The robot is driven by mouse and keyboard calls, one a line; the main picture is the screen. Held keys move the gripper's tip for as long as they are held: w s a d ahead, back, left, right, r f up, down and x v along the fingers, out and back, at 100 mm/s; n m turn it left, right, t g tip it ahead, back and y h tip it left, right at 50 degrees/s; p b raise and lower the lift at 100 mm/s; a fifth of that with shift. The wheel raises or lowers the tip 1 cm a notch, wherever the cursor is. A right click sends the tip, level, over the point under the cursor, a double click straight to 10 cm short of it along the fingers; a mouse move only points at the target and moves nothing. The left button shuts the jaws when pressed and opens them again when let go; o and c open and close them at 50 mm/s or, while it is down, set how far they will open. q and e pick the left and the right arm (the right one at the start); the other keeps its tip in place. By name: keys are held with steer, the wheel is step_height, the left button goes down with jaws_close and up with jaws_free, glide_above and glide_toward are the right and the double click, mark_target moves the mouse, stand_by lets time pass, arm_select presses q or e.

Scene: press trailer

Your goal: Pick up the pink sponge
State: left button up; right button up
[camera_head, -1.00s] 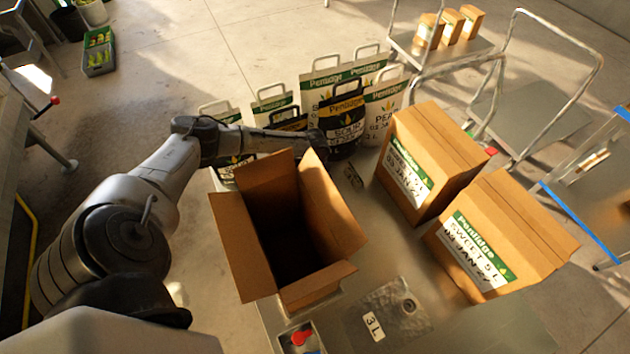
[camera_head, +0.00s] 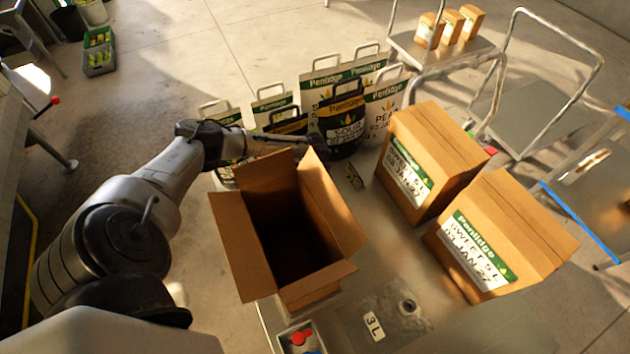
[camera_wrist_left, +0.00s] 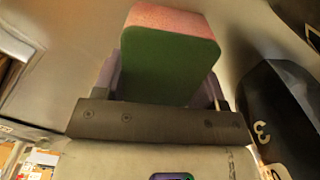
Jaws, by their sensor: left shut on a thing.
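The pink sponge (camera_wrist_left: 165,18), pink on its upper edge with a broad green face, sits between the fingers of my left gripper (camera_wrist_left: 162,82) in the left wrist view. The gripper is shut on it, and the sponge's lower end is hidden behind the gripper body. In the head view my left gripper (camera_head: 318,145) reaches past the far side of the open cardboard box, beside the paper bags. I cannot make out the sponge there. My right gripper is not in view.
The open cardboard box (camera_head: 228,240) stands below my left arm. Paper bags (camera_head: 345,125) with handles stand behind it. Two closed, labelled boxes (camera_head: 425,175) (camera_head: 500,240) stand to the right. Trolleys (camera_head: 500,110) are at the back right.

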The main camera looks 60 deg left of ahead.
arm_select(q)
steer(key=shift+c, duration=0.5)
step_height(320, 180, up, 10)
stand_by(0.4)
